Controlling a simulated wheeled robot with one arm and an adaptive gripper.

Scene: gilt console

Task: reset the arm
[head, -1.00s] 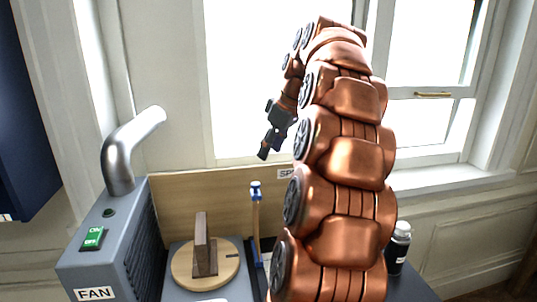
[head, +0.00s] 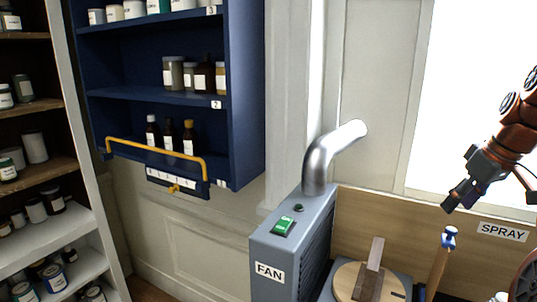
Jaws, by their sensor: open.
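My copper-coloured arm comes in from the right edge in the head view. My gripper (head: 462,193) is dark, points down and to the left, and is open with nothing between its fingers. It hangs in the air in front of the window and the wooden back panel, above a blue-topped upright tool (head: 447,240). Most of the arm is outside the picture.
A blue wall cabinet (head: 249,120) with bottles and a yellow rail hangs left. Jar shelves (head: 85,238) stand far left.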

